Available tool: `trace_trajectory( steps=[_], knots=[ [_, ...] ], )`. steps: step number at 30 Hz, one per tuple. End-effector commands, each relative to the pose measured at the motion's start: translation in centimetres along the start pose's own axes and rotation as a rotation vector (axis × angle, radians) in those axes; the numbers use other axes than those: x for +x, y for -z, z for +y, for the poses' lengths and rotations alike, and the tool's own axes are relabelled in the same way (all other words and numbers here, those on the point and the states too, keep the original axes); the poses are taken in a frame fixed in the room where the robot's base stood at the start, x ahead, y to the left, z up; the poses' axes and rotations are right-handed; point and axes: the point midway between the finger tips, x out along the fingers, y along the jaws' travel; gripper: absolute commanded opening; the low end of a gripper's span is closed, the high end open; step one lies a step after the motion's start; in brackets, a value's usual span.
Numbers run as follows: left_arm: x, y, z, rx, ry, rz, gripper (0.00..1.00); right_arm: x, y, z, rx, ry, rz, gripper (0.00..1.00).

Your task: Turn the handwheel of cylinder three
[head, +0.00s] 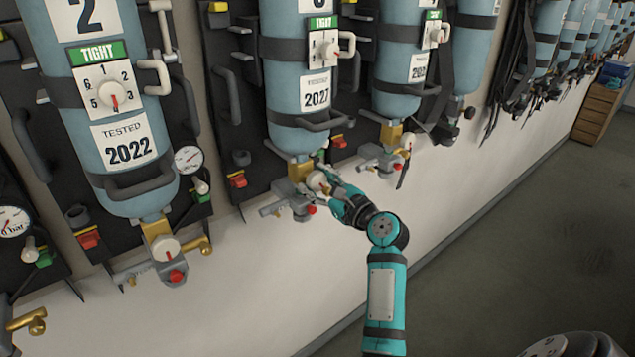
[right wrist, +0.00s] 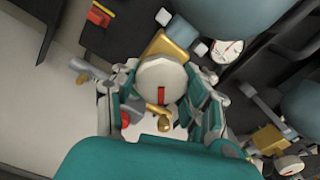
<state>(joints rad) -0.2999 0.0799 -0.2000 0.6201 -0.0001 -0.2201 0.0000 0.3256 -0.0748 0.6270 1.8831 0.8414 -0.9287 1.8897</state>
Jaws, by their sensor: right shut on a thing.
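The second blue cylinder from the left (head: 285,95), labelled 2027, hangs right of the one marked 2. Its own number is cut off at the top edge. Below it, its pale round handwheel (head: 317,181) sits on the valve under a brass neck. In the right wrist view the handwheel (right wrist: 162,76) faces me with a red mark pointing down. My right gripper (head: 330,184) is shut on the handwheel, with one finger on either side of its rim in the right wrist view (right wrist: 158,100). The fingers partly hide the valve. My left gripper is not in view.
Cylinder two (head: 110,100), labelled 2022, hangs at the left with its own valve handwheel (head: 165,248). Another blue cylinder (head: 402,70) hangs to the right. A pressure gauge (right wrist: 228,50) is close by the gripper. The floor at the right (head: 540,240) is open.

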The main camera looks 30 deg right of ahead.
Motion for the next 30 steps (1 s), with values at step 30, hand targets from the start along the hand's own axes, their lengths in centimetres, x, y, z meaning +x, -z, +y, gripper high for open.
trace_trajectory(
  steps=[30],
  knots=[
    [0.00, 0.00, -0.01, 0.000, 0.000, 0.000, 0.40, 0.00, 0.04, 0.22, 0.492, -0.004, 0.002, 0.13]
  ],
)
